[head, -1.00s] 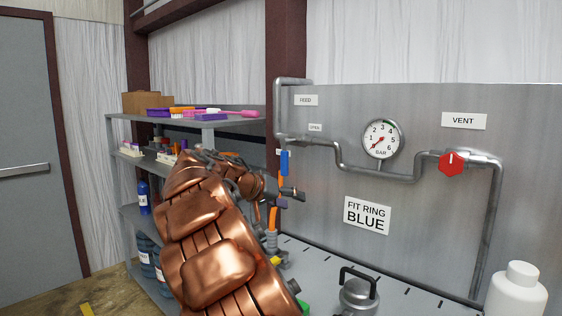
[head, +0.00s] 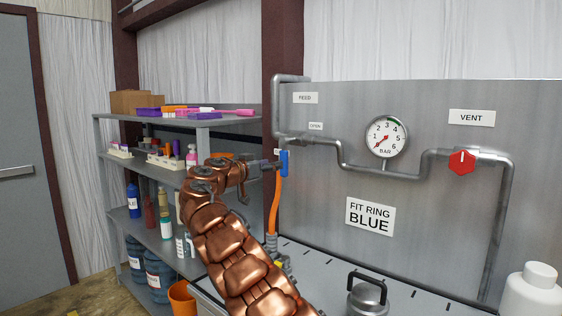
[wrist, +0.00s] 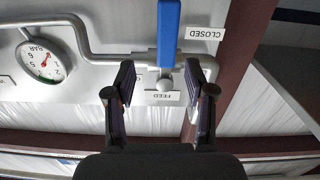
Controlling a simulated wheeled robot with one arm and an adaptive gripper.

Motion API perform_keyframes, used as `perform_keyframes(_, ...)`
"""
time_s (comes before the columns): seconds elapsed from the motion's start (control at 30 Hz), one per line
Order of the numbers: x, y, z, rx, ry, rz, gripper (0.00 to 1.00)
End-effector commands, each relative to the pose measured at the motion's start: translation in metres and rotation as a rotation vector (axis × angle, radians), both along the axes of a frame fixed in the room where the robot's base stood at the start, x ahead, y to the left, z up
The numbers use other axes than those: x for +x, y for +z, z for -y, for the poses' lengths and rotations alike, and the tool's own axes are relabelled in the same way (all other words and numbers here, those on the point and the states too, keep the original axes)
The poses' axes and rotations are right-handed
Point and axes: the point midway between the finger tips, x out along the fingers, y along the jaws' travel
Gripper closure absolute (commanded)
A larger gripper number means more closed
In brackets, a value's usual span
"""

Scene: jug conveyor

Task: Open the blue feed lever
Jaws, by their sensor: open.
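The blue feed lever (head: 284,162) hangs straight down from the grey pipe on the metal panel. In the wrist view, which is upside down, its blue handle (wrist: 168,32) runs up from a round metal pivot, beside a CLOSED label (wrist: 204,34). My gripper (wrist: 161,80) is open, with one dark finger on each side of the lever's line near the pivot end. Nothing is between the fingers that I can see as gripped, and contact cannot be told. In the head view my gripper (head: 268,165) is just left of the lever, partly hidden by my wrist.
An OPEN label (head: 316,126) sits right of the lever by the pipe. A pressure gauge (head: 386,136) and a red vent knob (head: 462,162) are farther right. An orange hose (head: 274,205) hangs below the lever. A loaded shelf (head: 150,117) stands at left.

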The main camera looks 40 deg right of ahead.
Motion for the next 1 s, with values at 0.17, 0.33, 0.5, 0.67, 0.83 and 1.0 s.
perform_keyframes(0.17, 0.004, 0.001, 0.005, -0.017, 0.01, 0.055, 0.46)
perform_keyframes(0.33, 0.005, 0.002, 0.011, -0.02, 0.011, 0.065, 0.46)
perform_keyframes(0.5, 0.006, 0.004, 0.028, -0.019, 0.01, 0.065, 0.46)
perform_keyframes(0.67, 0.009, 0.003, 0.047, -0.019, 0.012, 0.063, 0.46)
perform_keyframes(0.83, 0.01, 0.005, 0.066, -0.02, 0.011, 0.065, 0.46)
perform_keyframes(1.0, 0.011, 0.003, 0.078, -0.02, 0.011, 0.064, 0.46)
